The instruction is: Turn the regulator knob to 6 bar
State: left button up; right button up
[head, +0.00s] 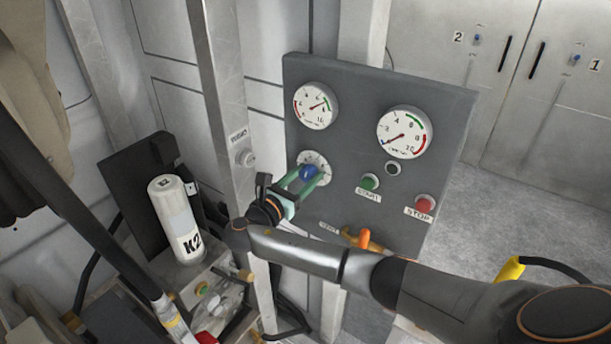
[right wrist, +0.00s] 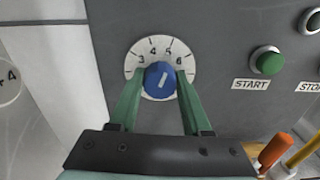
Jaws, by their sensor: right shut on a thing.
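The blue regulator knob (head: 309,173) sits on a white numbered dial on the grey panel (head: 345,140). In the right wrist view the knob (right wrist: 159,80) has a white mark slanting up and right, roughly between 5 and 6 on the dial (right wrist: 133,62). My right gripper (head: 306,176) is shut on the knob, its green fingers on either side of it (right wrist: 161,82). The fingers cover parts of the dial's lower sides. The upper left gauge (head: 314,106) has its needle pointing up and right. My left gripper is not in view.
A second gauge (head: 404,132), a green START button (head: 370,182) and a red STOP button (head: 424,203) are on the panel. An orange-handled valve (head: 365,238) is below. A white K2 cylinder (head: 178,218) stands at left. Open floor lies right of the panel.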

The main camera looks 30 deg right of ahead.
grip_shut()
jog(key=shift+m, duration=0.4)
jog(key=m, duration=0.3)
jog(key=shift+f, duration=0.1)
jog(key=shift+m, duration=1.6)
jog(key=o, duration=0.9)
grip_release()
